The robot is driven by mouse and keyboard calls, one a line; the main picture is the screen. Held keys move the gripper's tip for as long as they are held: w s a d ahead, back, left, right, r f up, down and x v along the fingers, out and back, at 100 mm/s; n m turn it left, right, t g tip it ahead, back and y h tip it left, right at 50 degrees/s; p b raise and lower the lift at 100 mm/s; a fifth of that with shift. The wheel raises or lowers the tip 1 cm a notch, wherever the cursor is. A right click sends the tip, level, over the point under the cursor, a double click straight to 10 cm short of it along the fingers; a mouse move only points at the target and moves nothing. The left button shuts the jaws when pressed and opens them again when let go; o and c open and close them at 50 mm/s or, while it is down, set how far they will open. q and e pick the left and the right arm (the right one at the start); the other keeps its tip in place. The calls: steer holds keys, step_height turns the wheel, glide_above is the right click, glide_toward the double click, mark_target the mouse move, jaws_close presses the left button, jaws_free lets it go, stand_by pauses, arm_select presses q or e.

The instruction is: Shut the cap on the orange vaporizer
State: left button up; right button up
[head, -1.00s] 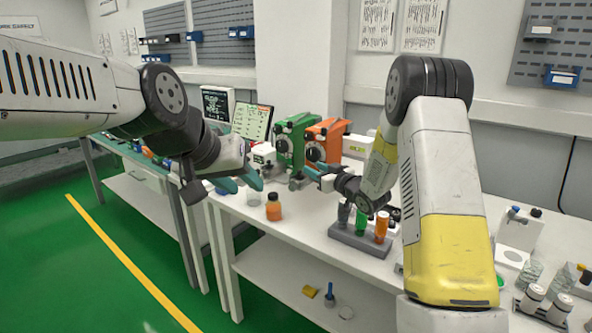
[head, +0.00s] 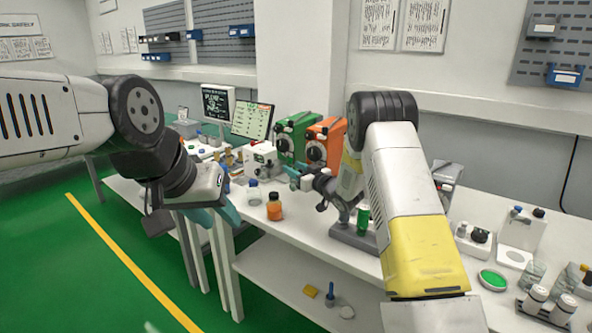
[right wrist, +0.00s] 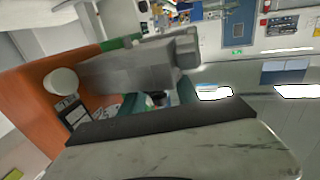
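The orange vaporizer (head: 325,141) stands on the bench beside the green vaporizer (head: 296,136), its dark round dial facing the front. It fills the left of the right wrist view (right wrist: 30,95), where a grey block (right wrist: 130,68) and a white round knob (right wrist: 61,81) stick out from it. I cannot tell which part is the cap. My right gripper (head: 297,177) is just in front of and below the orange vaporizer. Its teal fingers show apart in the right wrist view (right wrist: 155,98), near the grey block; contact is unclear. My left gripper (head: 216,214) is open and empty, off the bench's front edge.
An orange bottle with a dark lid (head: 274,207) and a clear jar (head: 254,194) stand near the bench's front edge. A grey rack with a green tube (head: 362,217) stands below my right arm. A white device (head: 262,158) is left of the vaporizers.

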jaws_close()
steer(key=shift+w, duration=0.1)
steer(key=shift+a+n+g+y, duration=0.15)
steer(key=shift+n+g+y, duration=0.55)
steer(key=shift+y, duration=0.1)
jaws_free()
